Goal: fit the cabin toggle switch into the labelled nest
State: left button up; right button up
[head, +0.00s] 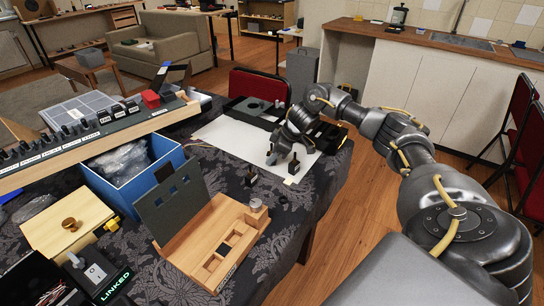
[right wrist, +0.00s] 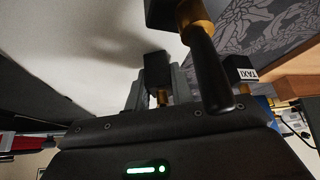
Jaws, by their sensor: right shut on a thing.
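My right gripper (head: 272,158) is low over the white sheet on the table. In the right wrist view its grey fingers (right wrist: 160,92) are shut on a black toggle switch (right wrist: 157,68) with a brass collar, its body pointing away from the wrist. The fingers hide much of it. A second black switch (right wrist: 209,75) with a brass collar and long lever stands close beside the fingers. A third black block (right wrist: 240,70) reads "TAXI". In the head view two dark switches stand by the gripper, one on its right (head: 293,168) and one on its left (head: 251,179). I cannot tell which nest is the labelled one.
A wooden block with recesses (head: 203,265) and an upright dark panel (head: 172,203) stands in front. A blue box (head: 125,190) holds clear plastic. A long shelf (head: 100,140) holds labelled switches. A black tray (head: 247,108) lies behind the sheet (head: 222,140). The table edge is close on the right.

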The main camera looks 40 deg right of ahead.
jog(key=shift+f, duration=0.15)
jog(key=o, duration=1)
pick_arm(q)
jog(key=shift+s+a+f, duration=0.1)
jog(key=shift+s, duration=0.1)
pick_arm(e)
jog(key=shift+s+d+r, duration=0.15)
jog(key=shift+r, duration=0.35)
pick_arm(q)
jog(key=shift+s+a+f+p, duration=0.2)
jog(key=shift+s+a, duration=0.1)
jog(key=shift+s, duration=0.15)
jog(key=shift+s+a+f+p, duration=0.1)
jog(key=shift+s+a+p, duration=0.15)
jog(key=shift+s, duration=0.2)
pick_arm(e)
jog(key=v, duration=1.1)
jog(key=shift+r, duration=0.15)
pick_arm(q)
jog(key=shift+w, duration=0.1)
